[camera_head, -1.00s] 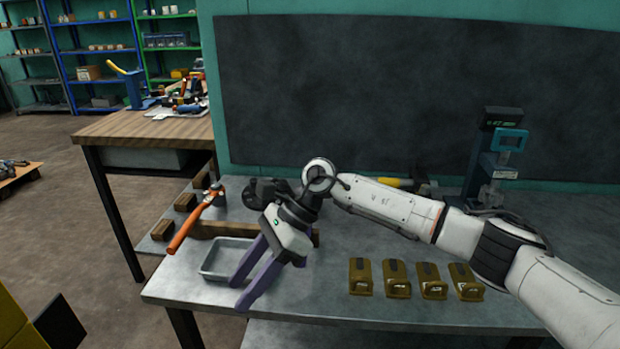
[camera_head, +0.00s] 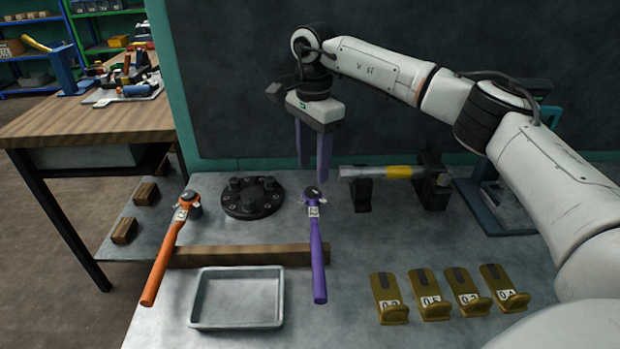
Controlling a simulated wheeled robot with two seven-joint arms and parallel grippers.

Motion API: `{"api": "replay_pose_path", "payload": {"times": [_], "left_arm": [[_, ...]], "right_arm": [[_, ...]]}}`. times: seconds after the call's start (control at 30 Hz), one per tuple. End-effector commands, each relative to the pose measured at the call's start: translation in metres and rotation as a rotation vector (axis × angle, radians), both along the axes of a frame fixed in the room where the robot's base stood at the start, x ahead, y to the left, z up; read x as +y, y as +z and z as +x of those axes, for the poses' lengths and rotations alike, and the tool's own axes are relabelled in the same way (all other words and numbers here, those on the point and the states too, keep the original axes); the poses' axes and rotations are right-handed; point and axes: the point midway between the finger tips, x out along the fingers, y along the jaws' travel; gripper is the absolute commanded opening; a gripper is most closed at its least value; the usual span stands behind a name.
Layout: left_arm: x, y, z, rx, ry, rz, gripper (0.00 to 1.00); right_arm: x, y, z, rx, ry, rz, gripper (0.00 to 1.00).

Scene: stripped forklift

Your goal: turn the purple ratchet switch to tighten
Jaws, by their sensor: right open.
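The purple ratchet (camera_head: 317,250) lies on the metal bench with its dark round head toward the back and its handle toward the front. Its head rests beyond the wooden strip. A small light switch piece (camera_head: 313,202) shows near the head; its setting is too small to tell. My right gripper (camera_head: 313,175) hangs with its purple-grey fingers pointing down, just above and behind the ratchet head. It is open and holds nothing. My left gripper is not in view.
An orange ratchet (camera_head: 168,250) leans on the wooden strip (camera_head: 245,255) at left. A grey tray (camera_head: 238,325) lies in front. A dark bolted flange (camera_head: 252,198) sits behind. Several brass-coloured numbered holders (camera_head: 430,295) stand at right. A yellow-banded bar (camera_head: 385,172) is in a stand behind.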

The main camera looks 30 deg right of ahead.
Motion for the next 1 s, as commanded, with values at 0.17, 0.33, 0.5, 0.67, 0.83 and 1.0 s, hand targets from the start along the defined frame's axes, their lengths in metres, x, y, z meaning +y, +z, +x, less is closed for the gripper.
{"api": "replay_pose_path", "payload": {"times": [0.17, 0.33, 0.5, 0.67, 0.83, 1.0], "left_arm": [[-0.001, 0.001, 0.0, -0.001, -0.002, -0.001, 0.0], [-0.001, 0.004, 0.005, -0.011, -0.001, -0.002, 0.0], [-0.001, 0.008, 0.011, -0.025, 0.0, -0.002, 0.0], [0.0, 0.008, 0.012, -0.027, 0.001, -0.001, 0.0], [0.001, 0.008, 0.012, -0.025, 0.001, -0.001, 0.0], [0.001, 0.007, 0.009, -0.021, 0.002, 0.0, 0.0]], "right_arm": [[0.0, -0.032, -0.001, 0.002, 0.0, -0.001, 0.44], [0.0, -0.049, 0.0, -0.001, -0.001, 0.001, 0.44], [0.0, -0.054, 0.0, -0.001, 0.0, 0.001, 0.44], [0.0, -0.054, 0.0, -0.001, 0.0, 0.001, 0.44], [0.0, -0.053, 0.0, -0.001, 0.0, 0.001, 0.19], [0.001, -0.053, 0.0, -0.001, -0.001, 0.002, 0.03]]}}
